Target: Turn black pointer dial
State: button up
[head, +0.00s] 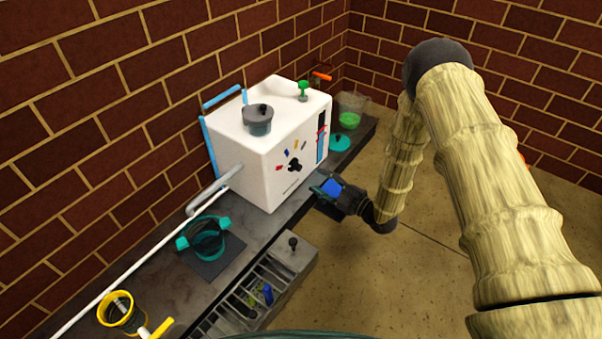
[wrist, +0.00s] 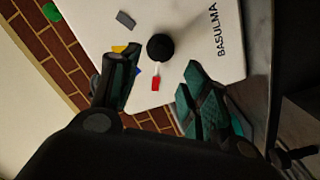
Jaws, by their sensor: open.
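The black pointer dial (head: 294,165) is on the front face of a white box-shaped machine (head: 246,143), with coloured marks around it. In the wrist view the dial (wrist: 160,47) is a round black knob, and a thin pale pointer runs from it towards the red mark (wrist: 156,84). My gripper (head: 323,186) is in front of the machine, to the lower right of the dial. In the wrist view its teal-padded fingers (wrist: 158,78) are spread apart and empty. The dial shows just beyond the gap between them, apart from both fingers.
The machine stands on a dark counter along a brick wall. A teal two-handled pot (head: 207,239) and a yellow-rimmed cup (head: 121,312) are at the left. A slotted grey rack (head: 291,257) is below the machine. A clear container with green contents (head: 351,108) stands behind it.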

aim_at(296, 166)
jog(key=b+x, duration=0.4)
jog(key=x, duration=0.5)
jog(key=shift+w, duration=0.1)
grip_shut()
